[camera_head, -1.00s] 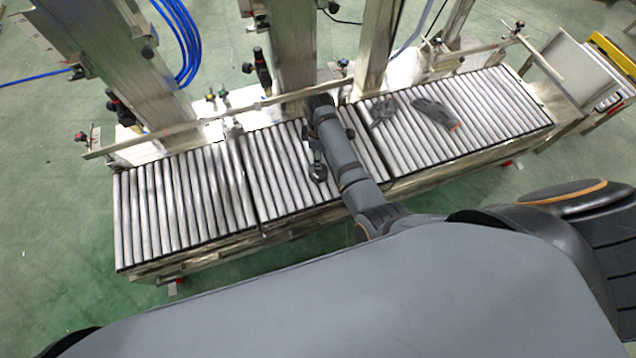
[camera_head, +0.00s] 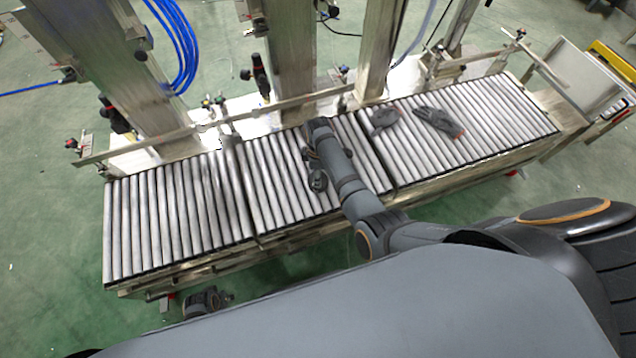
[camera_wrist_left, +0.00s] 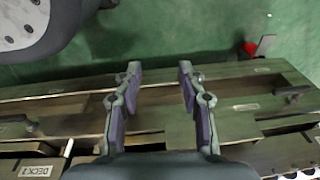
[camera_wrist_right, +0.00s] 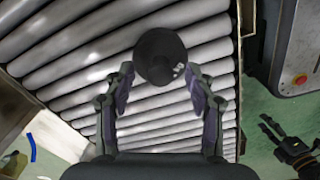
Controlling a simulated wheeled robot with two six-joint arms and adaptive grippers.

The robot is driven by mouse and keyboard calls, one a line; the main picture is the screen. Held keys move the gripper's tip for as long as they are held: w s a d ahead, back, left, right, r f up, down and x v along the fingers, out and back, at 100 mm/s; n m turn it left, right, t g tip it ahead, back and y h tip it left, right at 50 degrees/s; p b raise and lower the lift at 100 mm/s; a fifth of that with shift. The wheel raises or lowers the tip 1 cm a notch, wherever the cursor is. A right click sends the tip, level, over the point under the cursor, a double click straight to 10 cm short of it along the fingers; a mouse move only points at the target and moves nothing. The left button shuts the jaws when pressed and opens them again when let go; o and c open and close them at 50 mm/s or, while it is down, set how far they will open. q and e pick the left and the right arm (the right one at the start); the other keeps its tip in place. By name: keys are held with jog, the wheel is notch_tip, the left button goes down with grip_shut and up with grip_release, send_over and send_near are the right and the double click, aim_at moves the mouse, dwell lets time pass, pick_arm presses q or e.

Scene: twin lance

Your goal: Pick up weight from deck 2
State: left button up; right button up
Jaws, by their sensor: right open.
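The weight (camera_wrist_right: 163,56) is a dark round object with a small white marking. In the right wrist view it lies ahead of my right gripper (camera_wrist_right: 162,82), around the tips of the two spread fingers. It also shows in the head view as a small dark shape (camera_head: 318,182) on the middle roller deck (camera_head: 275,195), beside my right arm. Whether the fingers touch it I cannot tell. My left gripper (camera_wrist_left: 157,70) is open and empty, by the deck's side frame (camera_wrist_left: 245,122) in the left wrist view. A "DECK-2" label (camera_wrist_left: 36,171) shows there.
Two dark gloves (camera_head: 438,121) lie on the right roller deck (camera_head: 500,112). Metal posts (camera_head: 292,60) and a rail (camera_head: 240,115) stand along the back. The left roller deck (camera_head: 170,210) is clear. Green floor (camera_head: 60,270) is open at the left.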

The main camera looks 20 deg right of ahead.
jog(key=shift+f, duration=0.65)
pick_arm(q)
jog(key=shift+w+d+r, duration=0.25)
jog(key=shift+w+r, duration=0.25)
jog(key=shift+r, duration=0.3)
pick_arm(e)
jog(key=shift+c, duration=0.2)
grip_shut()
